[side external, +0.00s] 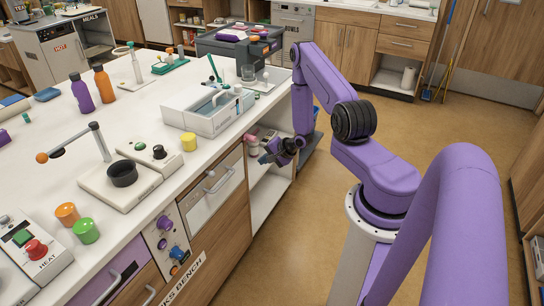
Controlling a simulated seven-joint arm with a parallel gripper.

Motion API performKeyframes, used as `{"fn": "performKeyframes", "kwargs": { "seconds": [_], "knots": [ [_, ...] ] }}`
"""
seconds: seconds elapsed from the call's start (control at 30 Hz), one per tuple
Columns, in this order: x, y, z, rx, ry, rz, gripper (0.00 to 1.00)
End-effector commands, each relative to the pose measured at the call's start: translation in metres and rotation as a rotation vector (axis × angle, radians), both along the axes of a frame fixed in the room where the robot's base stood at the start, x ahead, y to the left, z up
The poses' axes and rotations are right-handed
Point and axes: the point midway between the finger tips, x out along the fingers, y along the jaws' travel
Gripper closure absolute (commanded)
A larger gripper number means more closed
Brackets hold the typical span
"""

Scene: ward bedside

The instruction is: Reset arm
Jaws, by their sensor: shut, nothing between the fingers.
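My purple arm stands at the right of the side external view, beside the bench. My gripper (268,158) hangs in front of the bench's front face, by an open shelf compartment (262,205). It is dark, small in the picture and shut, with nothing held. It is below the level of the white bench top (150,225) and apart from the things on it.
A grey-white open box (222,122) stands near the bench edge, close to my gripper. The floor (300,235) between bench and arm base is clear.

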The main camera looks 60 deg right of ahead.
Motion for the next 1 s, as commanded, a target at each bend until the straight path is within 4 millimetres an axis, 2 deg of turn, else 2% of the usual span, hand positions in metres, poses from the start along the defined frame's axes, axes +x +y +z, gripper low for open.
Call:
{"fn": "performKeyframes", "kwargs": {
  "seconds": [0.1,0.33,0.47,0.57,0.8,1.0],
  "knots": [
    [-0.014,-0.001,0.013,0.0,0.0,-0.004,1.0],
    [-0.028,-0.001,0.027,0.0,0.0,-0.001,1.0],
    [-0.026,0.004,0.032,-0.025,0.016,0.039,1.0],
    [-0.015,0.012,0.041,-0.086,0.052,0.129,1.0],
    [0.015,0.058,0.076,-0.307,0.174,0.462,1.0],
    [0.025,0.108,0.112,-0.483,0.247,0.733,1.0]
  ]
}}
